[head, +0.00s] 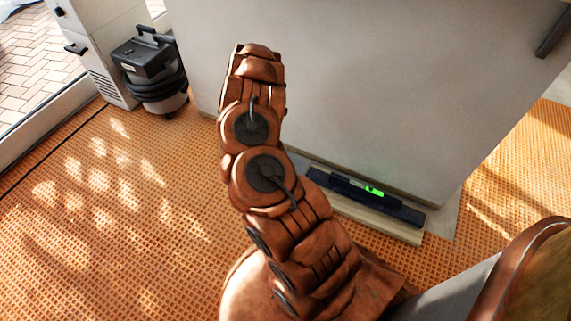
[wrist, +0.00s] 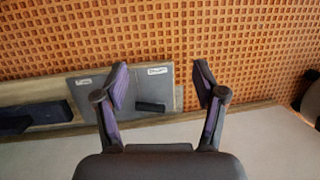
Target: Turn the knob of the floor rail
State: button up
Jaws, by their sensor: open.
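In the wrist view my gripper (wrist: 161,72) is open, its two purple-padded fingers apart and nothing held. Beyond them lies a grey plate (wrist: 92,88) with two small white labels. A short dark bar-shaped knob (wrist: 150,106) sits on the plate and shows between the fingers, nearer the left one. How far the fingers are above it I cannot tell. The pale floor rail (wrist: 50,90) runs along the base of the wall beside the plate. In the head view the rail (head: 385,224) shows right of my arm; the gripper and knob are hidden there.
A dark level with a lit green display (head: 374,190) lies along the rail; its dark body (wrist: 50,112) is left of the plate. A grey wall (head: 370,90) stands close behind. A black vacuum (head: 150,70) is far left. The orange patterned floor (head: 120,220) is mostly clear.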

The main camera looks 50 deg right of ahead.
jog(key=s+d+f+m+h, duration=0.1)
jog(key=s+d+f, duration=0.2)
jog(key=d, duration=0.2)
jog(key=s+d+f+m+h, duration=0.1)
jog(key=s+d+f, duration=0.2)
jog(key=d, duration=0.3)
jog(key=s+d+f+m+h, duration=0.1)
jog(key=s+d+f, duration=0.1)
jog(key=d+f, duration=0.2)
jog(key=shift+s+d+f+m+g, duration=0.15)
jog(key=shift+s+d+m+g, duration=0.25)
jog(key=shift+d, duration=0.3)
jog(key=shift+d+f, duration=0.15)
jog(key=shift+f, duration=0.1)
jog(key=shift+f+b, duration=1.7)
jog(key=shift+f, duration=1.9)
jog(key=c, duration=1.1)
